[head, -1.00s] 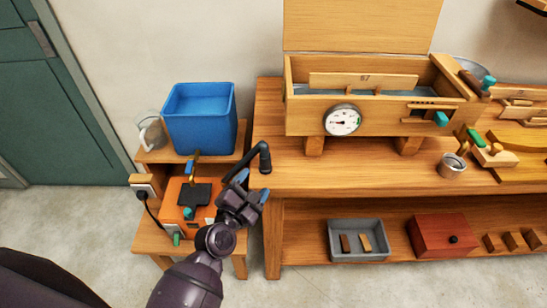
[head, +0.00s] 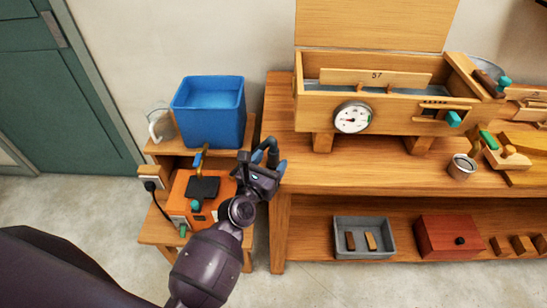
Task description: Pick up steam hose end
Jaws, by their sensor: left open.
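The steam hose (head: 272,147) is a dark, bent tube above the gap between the small side stand and the workbench. Its end is largely hidden behind my left gripper. The orange steam generator (head: 188,190) sits on the lower part of the side stand. My left gripper (head: 270,160) is open, with its blue-tipped fingers at the hose, one on either side as seen from here. I cannot tell whether they touch it. My right gripper is not in view.
A blue bin (head: 209,112) and a clear jug (head: 160,123) stand on the side stand's upper shelf. The workbench (head: 340,173) to the right carries a wooden steam box (head: 380,112) with a dial. A grey tray (head: 363,238) and red box (head: 447,237) sit below.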

